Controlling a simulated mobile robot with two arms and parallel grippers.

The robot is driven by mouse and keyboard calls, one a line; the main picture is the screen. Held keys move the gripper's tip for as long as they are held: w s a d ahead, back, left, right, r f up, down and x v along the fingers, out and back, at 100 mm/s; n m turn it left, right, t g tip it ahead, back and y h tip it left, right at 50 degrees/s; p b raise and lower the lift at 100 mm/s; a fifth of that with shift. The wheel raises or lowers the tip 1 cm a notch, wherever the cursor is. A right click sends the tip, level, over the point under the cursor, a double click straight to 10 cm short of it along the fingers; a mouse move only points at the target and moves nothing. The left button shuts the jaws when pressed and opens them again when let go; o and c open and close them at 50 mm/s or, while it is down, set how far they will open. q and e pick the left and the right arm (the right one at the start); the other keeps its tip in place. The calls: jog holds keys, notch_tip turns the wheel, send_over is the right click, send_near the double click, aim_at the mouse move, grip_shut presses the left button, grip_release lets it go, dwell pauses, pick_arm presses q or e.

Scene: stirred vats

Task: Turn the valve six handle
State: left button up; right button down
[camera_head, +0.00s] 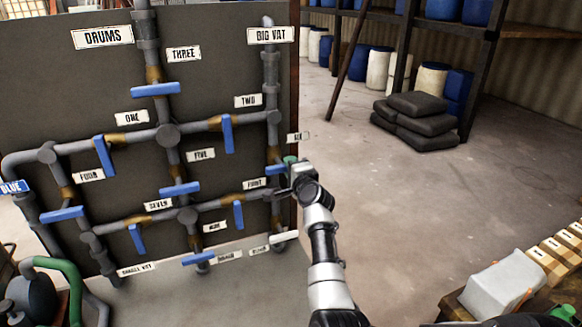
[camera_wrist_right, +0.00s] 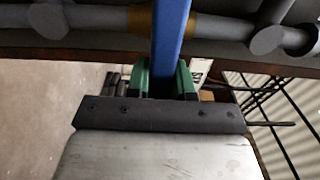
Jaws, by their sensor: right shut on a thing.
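A dark board (camera_head: 80,80) carries grey pipes with blue valve handles and white name labels. The valve six handle (camera_head: 275,169) is on the right-hand pipe, below a small label (camera_head: 298,136) that is partly hard to read. My right gripper (camera_head: 289,163) is at this handle, with its jaws closed around it. In the right wrist view the blue handle (camera_wrist_right: 171,35) runs between the green fingers of my right gripper (camera_wrist_right: 164,80), and its lower end is hidden between them. My left gripper is not in view.
Other blue handles, such as valve two's (camera_head: 228,134) and valve five's (camera_head: 180,189), stand close by on the board. Dark sacks (camera_head: 415,120) lie by a shelf with barrels. A pale container (camera_head: 502,284) stands at the lower right. The floor between is clear.

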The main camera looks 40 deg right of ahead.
jog(key=c, duration=1)
grip_release()
jog(key=b+v, duration=0.1)
jog(key=v, duration=0.9)
jog(key=shift+s, duration=0.4)
